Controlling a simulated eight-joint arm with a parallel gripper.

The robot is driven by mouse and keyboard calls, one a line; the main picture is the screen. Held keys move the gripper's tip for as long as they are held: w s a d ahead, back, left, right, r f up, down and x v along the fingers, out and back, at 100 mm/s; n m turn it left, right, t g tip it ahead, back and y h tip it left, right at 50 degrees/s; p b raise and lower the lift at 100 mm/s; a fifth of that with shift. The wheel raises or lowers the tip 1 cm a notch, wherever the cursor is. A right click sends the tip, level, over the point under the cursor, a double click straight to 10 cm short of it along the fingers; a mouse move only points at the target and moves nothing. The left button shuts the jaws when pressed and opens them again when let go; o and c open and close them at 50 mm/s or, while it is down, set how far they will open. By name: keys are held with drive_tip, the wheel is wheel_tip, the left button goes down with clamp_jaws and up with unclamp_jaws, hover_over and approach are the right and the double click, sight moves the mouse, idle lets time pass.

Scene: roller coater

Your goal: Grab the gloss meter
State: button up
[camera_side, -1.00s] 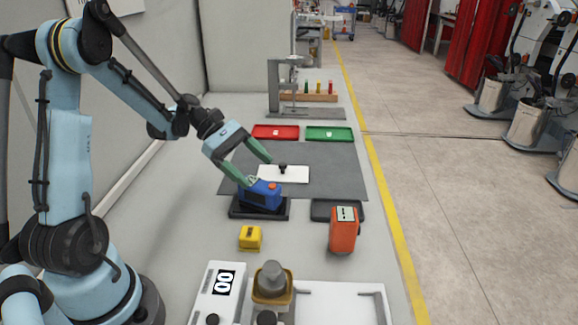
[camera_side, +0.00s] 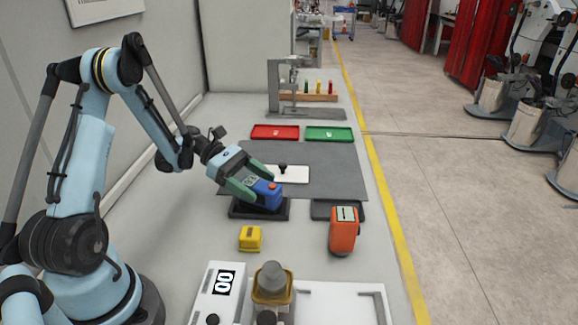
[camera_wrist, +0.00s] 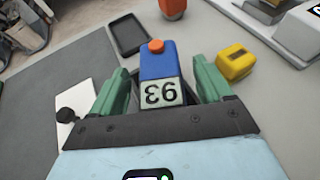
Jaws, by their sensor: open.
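The gloss meter looks to be the blue box-shaped device (camera_side: 265,194) with an orange button on top, sitting in a dark tray (camera_side: 243,211) on the bench. In the wrist view the blue meter (camera_wrist: 158,68) shows a display reading 93, upside down. My gripper (camera_side: 262,183) is low at the meter, with its green fingers around it. In the wrist view my gripper (camera_wrist: 160,85) has one finger on each side of the meter, open, with a visible gap on the right. The meter's lower part is hidden in the wrist view.
An orange device (camera_side: 342,232) stands to the right, in front of an empty dark tray (camera_side: 322,212). A yellow block (camera_side: 250,239) is in front. A white panel with a black knob (camera_side: 292,174) lies on the grey mat (camera_side: 335,165). Red (camera_side: 275,132) and green (camera_side: 330,134) trays are behind.

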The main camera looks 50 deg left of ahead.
drive_tip(key=shift+x, duration=0.85)
drive_tip(key=shift+c, duration=0.2)
drive_tip(key=c, duration=1.4)
